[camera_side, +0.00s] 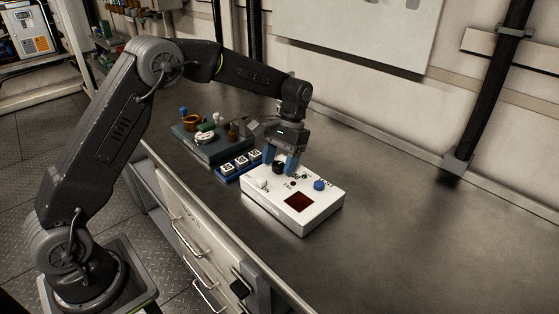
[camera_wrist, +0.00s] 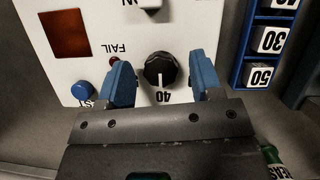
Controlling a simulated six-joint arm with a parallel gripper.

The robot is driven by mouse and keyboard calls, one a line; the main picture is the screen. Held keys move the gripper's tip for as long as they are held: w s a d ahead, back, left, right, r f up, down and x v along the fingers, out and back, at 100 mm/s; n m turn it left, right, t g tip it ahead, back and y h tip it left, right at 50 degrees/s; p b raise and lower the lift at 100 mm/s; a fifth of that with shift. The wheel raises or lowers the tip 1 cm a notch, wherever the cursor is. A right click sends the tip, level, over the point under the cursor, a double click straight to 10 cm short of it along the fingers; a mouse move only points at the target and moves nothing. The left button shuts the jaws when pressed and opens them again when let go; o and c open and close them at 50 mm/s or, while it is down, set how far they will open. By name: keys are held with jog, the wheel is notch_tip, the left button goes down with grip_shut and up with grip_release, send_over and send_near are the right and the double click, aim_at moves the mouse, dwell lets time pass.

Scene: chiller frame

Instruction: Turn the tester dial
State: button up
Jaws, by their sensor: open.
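The tester (camera_side: 262,205) is a white box on the bench, with a dark red window, a blue button and a black dial on its top. In the wrist view the tester's face (camera_wrist: 95,75) carries the black dial (camera_wrist: 160,69), whose white mark points toward the printed 40. My gripper (camera_wrist: 162,85) is open, with one blue finger on each side of the dial and a visible gap to it on both sides. In the side view my gripper (camera_side: 280,164) is low over the tester's far edge. I cannot tell how far the fingertips are above the face.
Next to the tester is a blue tray (camera_side: 218,178) with white numbered blocks; 30 and 50 show in the wrist view. A dark board with several small parts (camera_side: 215,145) lies beyond it. The bench to the right (camera_side: 430,220) is clear. A wall runs behind.

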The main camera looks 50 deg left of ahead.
jog(key=v, duration=1.3)
jog(key=shift+w+r, duration=0.15)
jog(key=shift+r, duration=0.25)
